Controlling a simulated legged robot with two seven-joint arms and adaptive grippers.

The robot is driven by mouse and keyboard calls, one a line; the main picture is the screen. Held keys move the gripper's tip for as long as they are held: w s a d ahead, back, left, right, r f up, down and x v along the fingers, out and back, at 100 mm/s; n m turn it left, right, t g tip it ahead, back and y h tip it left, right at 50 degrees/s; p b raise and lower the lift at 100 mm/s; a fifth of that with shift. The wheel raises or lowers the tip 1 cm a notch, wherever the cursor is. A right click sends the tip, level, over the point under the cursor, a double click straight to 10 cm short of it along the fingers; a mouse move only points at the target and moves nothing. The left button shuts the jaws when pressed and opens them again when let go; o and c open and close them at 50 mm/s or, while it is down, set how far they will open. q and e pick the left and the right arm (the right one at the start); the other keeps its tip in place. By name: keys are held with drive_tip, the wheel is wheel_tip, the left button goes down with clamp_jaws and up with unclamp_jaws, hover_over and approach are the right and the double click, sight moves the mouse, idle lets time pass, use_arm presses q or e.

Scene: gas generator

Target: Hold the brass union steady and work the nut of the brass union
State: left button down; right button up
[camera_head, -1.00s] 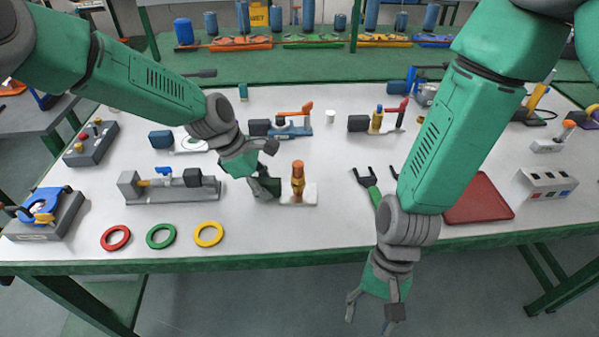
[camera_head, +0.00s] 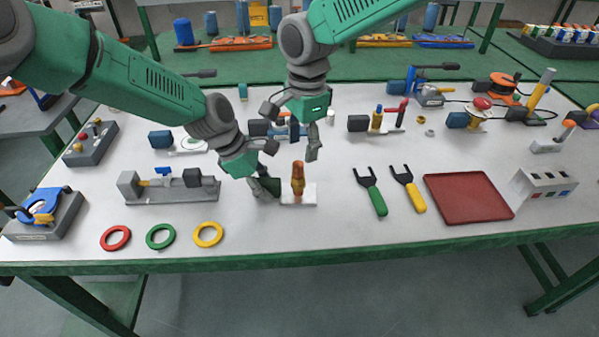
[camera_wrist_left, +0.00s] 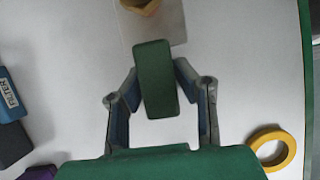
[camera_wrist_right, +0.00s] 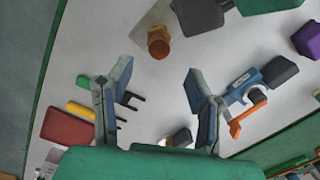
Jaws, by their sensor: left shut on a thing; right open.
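The brass union (camera_head: 298,180) stands upright on a pale base plate (camera_head: 309,197) in the middle of the table. Its top shows as an orange-brown round end (camera_wrist_right: 158,46) in the right wrist view, and only its edge (camera_wrist_left: 142,5) shows in the left wrist view. My left gripper (camera_head: 267,172) is shut on a green block (camera_wrist_left: 155,78) beside the union, at the plate's edge. My right gripper (camera_head: 290,132) is open and empty, above and behind the union. In the right wrist view the union lies beyond and between the open fingers (camera_wrist_right: 158,78).
Red, green and yellow rings (camera_head: 160,236) lie at the front left. A green-handled tool (camera_head: 371,192), a yellow-handled tool (camera_head: 409,189) and a red tray (camera_head: 468,198) lie to the right. A valve with an orange handle (camera_head: 283,129) stands behind the union, near my right gripper.

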sight(297, 175)
drive_tip(key=shift+s+a+r, duration=0.3)
drive_tip(key=shift+a, duration=0.35)
drive_tip(key=shift+f, duration=0.35)
wheel_tip(297, 175, down, 7)
drive_tip(key=shift+d+r, duration=0.15)
drive_tip(key=shift+f, duration=0.75)
drive_tip(key=c, duration=1)
drive_tip(key=shift+m, duration=0.3)
